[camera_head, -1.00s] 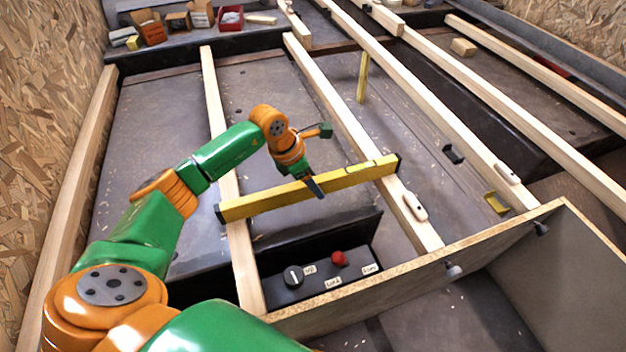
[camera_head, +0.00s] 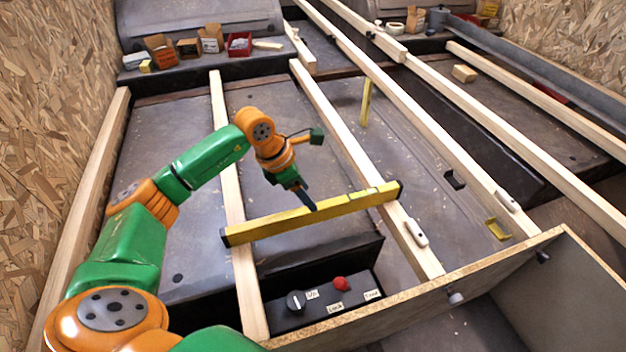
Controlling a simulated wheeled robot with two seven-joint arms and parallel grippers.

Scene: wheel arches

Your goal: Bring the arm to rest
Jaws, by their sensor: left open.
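My left arm comes in from the left, green and orange. Its gripper (camera_head: 304,196) is a dark tool end, open and empty, just above and behind the yellow spirit level (camera_head: 270,224) in this view. I cannot tell whether it touches the level. The level lies across two wooden rails (camera_head: 238,262). My right gripper is not in view.
A control box (camera_head: 318,302) with a black knob and a red button sits below the level, behind a wooden board edge (camera_head: 420,290). Boxes (camera_head: 188,46) and a red bin (camera_head: 238,43) stand on the back shelf. A white handle (camera_head: 416,233) sits on a rail.

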